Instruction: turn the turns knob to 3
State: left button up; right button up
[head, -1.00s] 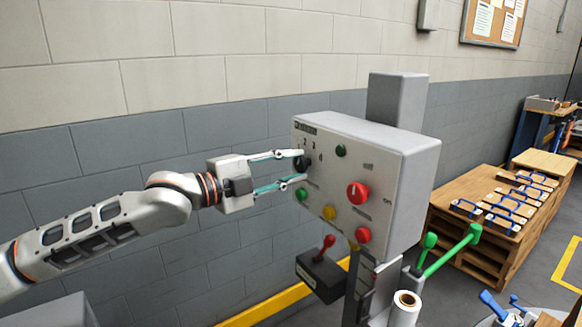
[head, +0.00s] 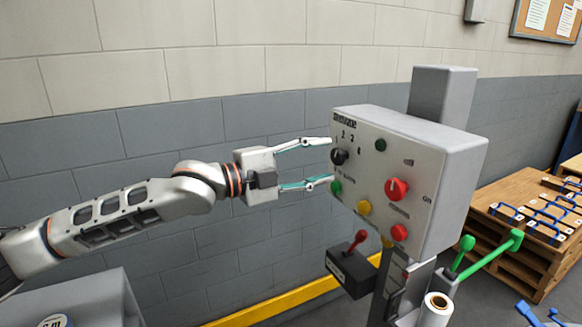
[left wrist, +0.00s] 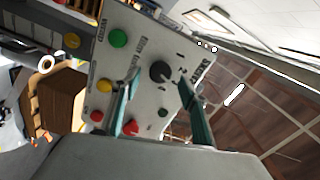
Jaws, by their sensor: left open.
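The turns knob (head: 339,156) is a small black dial at the upper left of the grey control box (head: 440,190), with numbers printed above and to its right. It also shows in the left wrist view (left wrist: 160,72). I cannot read its pointer surely. My left gripper (head: 330,162) is open, its two fingers pointing at the panel, one higher and one lower than the knob. In the left wrist view the fingers (left wrist: 157,88) stand apart on either side of the knob, and no contact with it shows. My right gripper is not in view.
On the panel are a green button (head: 335,188), a yellow button (head: 364,208), a red rotary switch (head: 397,189), a red button (head: 399,232) and a dark green lamp (head: 381,145). A black box with a red lever (head: 357,241) sits below. Green-handled levers (head: 488,254) stand at right.

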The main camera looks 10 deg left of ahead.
pick_arm(q)
jog(key=v, duration=0.9)
jog(key=shift+s+a, duration=0.2)
